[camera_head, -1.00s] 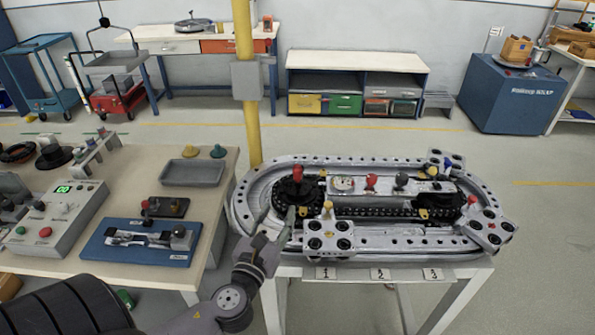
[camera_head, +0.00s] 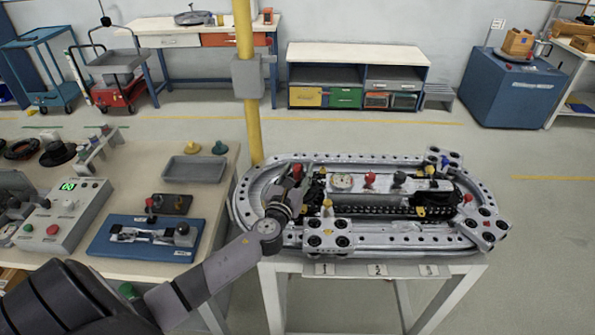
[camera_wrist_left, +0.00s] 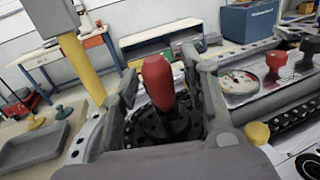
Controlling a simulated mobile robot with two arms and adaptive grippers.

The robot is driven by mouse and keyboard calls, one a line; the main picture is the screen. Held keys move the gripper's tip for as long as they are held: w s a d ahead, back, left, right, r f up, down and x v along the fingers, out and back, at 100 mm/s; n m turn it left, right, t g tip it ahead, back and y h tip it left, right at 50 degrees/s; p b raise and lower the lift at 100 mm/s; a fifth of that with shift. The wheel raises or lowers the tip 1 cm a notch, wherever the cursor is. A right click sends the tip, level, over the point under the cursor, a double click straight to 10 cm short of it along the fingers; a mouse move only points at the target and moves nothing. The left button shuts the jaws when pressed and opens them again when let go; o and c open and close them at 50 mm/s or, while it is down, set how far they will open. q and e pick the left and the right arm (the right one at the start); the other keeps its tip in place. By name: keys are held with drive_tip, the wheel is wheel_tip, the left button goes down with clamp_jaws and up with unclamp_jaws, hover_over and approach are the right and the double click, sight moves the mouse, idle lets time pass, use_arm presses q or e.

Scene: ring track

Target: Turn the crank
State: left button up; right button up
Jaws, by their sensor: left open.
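The crank's red knob (camera_wrist_left: 158,82) stands upright on a black round hub (camera_wrist_left: 163,127) at the left end of the metal ring track (camera_head: 400,243). In the head view the knob (camera_head: 297,170) is partly hidden by my left gripper (camera_head: 297,181). My left gripper is open. In the left wrist view its two fingers stand on either side of the knob, with a visible gap on each side. The knob sits between them. My right gripper is not in view.
A gauge (camera_wrist_left: 238,82), another red knob (camera_wrist_left: 276,62) and a yellow knob (camera_wrist_left: 257,132) lie right of the crank. A yellow post (camera_head: 245,100) rises behind the track's left end. A workbench (camera_head: 215,190) with a blue fixture (camera_head: 145,238) stands at left.

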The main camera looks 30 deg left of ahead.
use_arm(q)
drive_tip(key=shift+c, duration=0.3)
clamp_jaws()
idle(0.6)
